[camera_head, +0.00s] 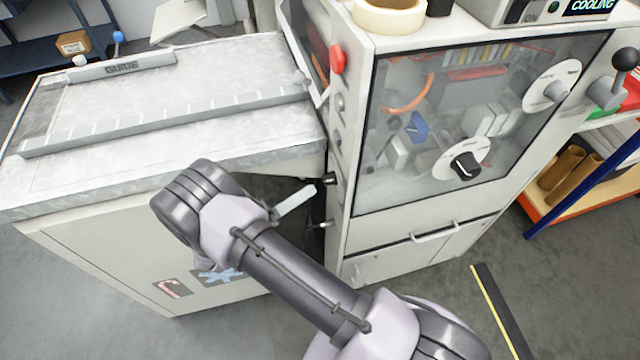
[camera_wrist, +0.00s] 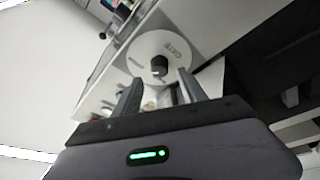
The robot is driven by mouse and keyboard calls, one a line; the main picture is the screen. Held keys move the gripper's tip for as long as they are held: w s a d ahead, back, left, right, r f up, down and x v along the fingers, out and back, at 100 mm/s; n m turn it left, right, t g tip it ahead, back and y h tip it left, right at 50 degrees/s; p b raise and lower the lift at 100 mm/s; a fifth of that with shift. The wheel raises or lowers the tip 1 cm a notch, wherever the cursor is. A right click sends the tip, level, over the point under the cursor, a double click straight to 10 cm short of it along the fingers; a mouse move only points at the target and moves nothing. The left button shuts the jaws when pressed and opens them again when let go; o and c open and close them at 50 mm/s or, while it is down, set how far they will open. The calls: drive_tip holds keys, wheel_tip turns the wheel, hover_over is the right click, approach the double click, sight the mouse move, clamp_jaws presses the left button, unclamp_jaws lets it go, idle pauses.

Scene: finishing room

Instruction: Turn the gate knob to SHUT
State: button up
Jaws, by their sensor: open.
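The gate knob (camera_wrist: 160,66) is a black knob at the middle of a white round dial (camera_wrist: 146,50) marked GATE in the wrist view. My gripper (camera_wrist: 161,78) is open in that view. Its two grey fingers reach towards the dial, one on each side of the knob's line, with nothing held. The knob appears beyond the fingertips; I cannot tell the exact gap. Which way the knob points is too small to read. In the head view, my gripper is not clearly visible, and the dial lettering there is too small to tell which one is GATE.
The head view shows a windowed machine cabinet (camera_head: 430,225) with an upper dial (camera_head: 537,98) and a lower dial (camera_head: 445,170). A grey worktable (camera_head: 110,160) with a guide (camera_head: 120,67) stands left. A shelf (camera_head: 550,205) stands right. Floor in front is mostly clear.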

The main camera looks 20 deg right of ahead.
sight(324, 182)
drive_tip(key=x, duration=0.5)
drive_tip(key=shift+b, duration=0.3)
drive_tip(key=shift+a, duration=0.1)
clamp_jaws()
